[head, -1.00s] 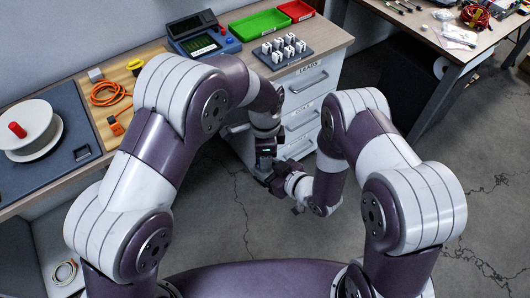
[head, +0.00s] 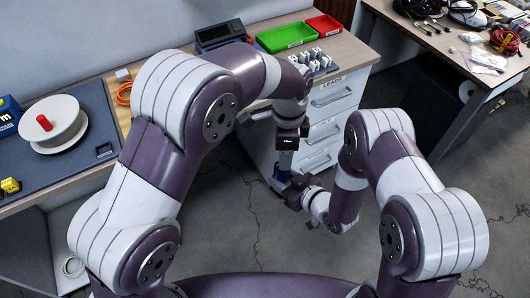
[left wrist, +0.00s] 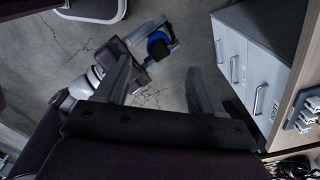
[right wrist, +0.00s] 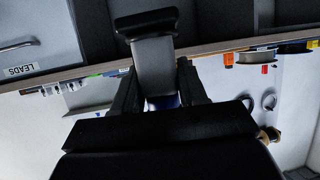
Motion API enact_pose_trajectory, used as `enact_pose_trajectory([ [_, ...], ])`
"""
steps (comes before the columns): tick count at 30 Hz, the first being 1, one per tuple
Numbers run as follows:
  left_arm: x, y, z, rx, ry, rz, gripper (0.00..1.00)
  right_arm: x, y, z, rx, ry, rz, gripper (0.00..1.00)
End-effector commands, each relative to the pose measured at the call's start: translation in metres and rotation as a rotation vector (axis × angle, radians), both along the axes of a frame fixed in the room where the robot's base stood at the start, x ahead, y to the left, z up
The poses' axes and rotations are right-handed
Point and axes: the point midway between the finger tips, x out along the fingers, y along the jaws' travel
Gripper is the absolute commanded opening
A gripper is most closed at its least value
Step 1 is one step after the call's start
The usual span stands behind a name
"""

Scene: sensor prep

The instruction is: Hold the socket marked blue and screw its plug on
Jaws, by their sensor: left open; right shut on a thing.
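My right gripper (head: 284,181) is shut on a part with a blue band, which appears to be the blue-marked socket (head: 282,172). In the left wrist view the socket (left wrist: 157,42) shows end-on, a dark round face edged in blue. In the right wrist view a grey body with a wide black end (right wrist: 154,62) stands between the fingers; a little blue shows low down. My left gripper (head: 285,159) points down just above the socket, open. Its spread fingers (left wrist: 160,66) show nothing between them, with the socket beyond. I cannot make out the plug.
The drawer cabinet (head: 335,105) stands close behind the grippers. Open floor lies below and right.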

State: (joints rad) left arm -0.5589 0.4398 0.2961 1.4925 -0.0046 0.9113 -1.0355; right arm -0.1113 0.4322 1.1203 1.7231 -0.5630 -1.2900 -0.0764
Motion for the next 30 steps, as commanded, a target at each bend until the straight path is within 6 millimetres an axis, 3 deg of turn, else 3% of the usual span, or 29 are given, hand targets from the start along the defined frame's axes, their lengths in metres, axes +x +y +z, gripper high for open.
enact_pose_trajectory([
  [5, 0.001, 0.002, 0.000, 0.000, 0.000, 0.006, 0.68, 0.000, 0.000, 0.000, 0.001, -0.001, 0.000, 0.00],
  [8, 0.016, 0.020, 0.012, -0.015, -0.025, 0.057, 0.68, 0.000, 0.000, 0.000, 0.001, -0.001, 0.000, 0.00],
  [11, 0.019, 0.075, 0.035, -0.022, -0.042, 0.180, 0.68, 0.000, 0.000, 0.000, 0.001, -0.001, 0.000, 0.00],
  [12, 0.011, 0.106, 0.041, -0.023, -0.045, 0.268, 0.68, 0.000, 0.000, 0.000, 0.001, -0.001, 0.000, 0.00],
  [15, -0.026, 0.171, 0.044, -0.034, -0.061, 0.587, 0.68, 0.000, 0.000, 0.000, 0.001, -0.001, 0.000, 0.00],
  [18, -0.071, 0.209, 0.035, -0.049, -0.074, 0.916, 0.68, 0.000, 0.000, 0.000, 0.001, -0.001, 0.000, 0.00],
  [21, -0.112, 0.225, 0.020, -0.063, -0.077, 1.204, 0.68, 0.000, 0.000, 0.000, 0.001, -0.001, 0.000, 0.00],
  [24, -0.139, 0.225, 0.004, -0.070, -0.069, 1.415, 0.68, 0.000, 0.000, 0.000, 0.001, -0.001, 0.000, 0.00],
  [30, -0.134, 0.225, 0.003, -0.104, -0.091, 1.574, 0.68, 0.000, 0.000, 0.000, 0.001, -0.001, 0.000, 0.00],
])
